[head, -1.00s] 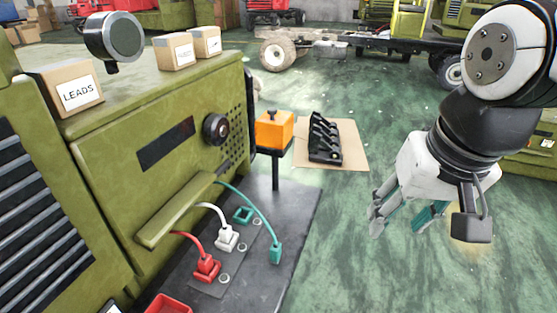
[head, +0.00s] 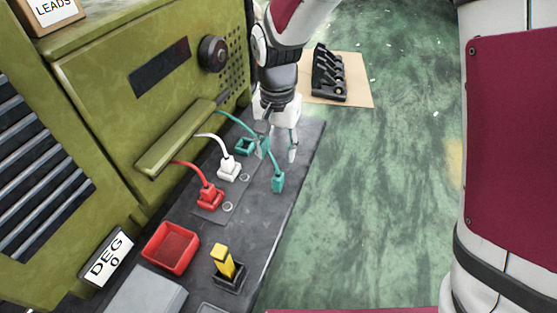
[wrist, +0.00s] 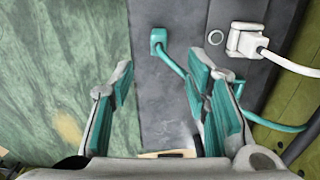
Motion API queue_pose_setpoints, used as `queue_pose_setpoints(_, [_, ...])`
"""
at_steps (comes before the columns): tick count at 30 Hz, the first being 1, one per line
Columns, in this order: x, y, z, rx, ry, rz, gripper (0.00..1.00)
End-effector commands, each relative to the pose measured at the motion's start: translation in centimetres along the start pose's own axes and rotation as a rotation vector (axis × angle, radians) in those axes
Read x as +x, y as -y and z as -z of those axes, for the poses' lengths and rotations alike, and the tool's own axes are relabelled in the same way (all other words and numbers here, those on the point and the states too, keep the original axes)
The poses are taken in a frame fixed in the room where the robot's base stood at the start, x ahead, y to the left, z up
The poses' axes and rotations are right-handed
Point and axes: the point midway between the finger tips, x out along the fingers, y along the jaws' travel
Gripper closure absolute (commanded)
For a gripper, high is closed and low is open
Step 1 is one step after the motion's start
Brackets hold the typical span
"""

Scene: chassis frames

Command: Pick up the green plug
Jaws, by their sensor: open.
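The green plug (head: 278,183) is on the dark ledge near its outer edge, with a green cable (head: 232,119) running back to the olive machine. In the wrist view the plug (wrist: 158,37) shows at the top, beyond and between my fingertips, untouched. My gripper (head: 278,152) points down over the ledge, open and empty, a little farther back than the plug. In the wrist view its two green-padded fingers (wrist: 164,70) are spread apart, and the green cable passes behind the right finger. A green square socket (head: 244,146) is left of my gripper.
A white plug (head: 229,168) and a red plug (head: 209,198) with cables stand on the ledge left of the green plug. A red tray (head: 172,247) and a yellow-handled part (head: 223,259) are nearer. Open green floor (head: 370,190) lies to the right.

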Motion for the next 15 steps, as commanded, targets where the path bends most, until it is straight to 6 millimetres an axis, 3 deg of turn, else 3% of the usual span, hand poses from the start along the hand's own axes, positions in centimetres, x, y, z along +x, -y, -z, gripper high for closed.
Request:
queue_pose_setpoints(7, [4.9,-0.1,-0.1,-0.002,0.003,-0.004,0.57])
queue_pose_setpoints(15, [7.1,-0.1,0.0,-0.003,0.001,-0.001,0.57])
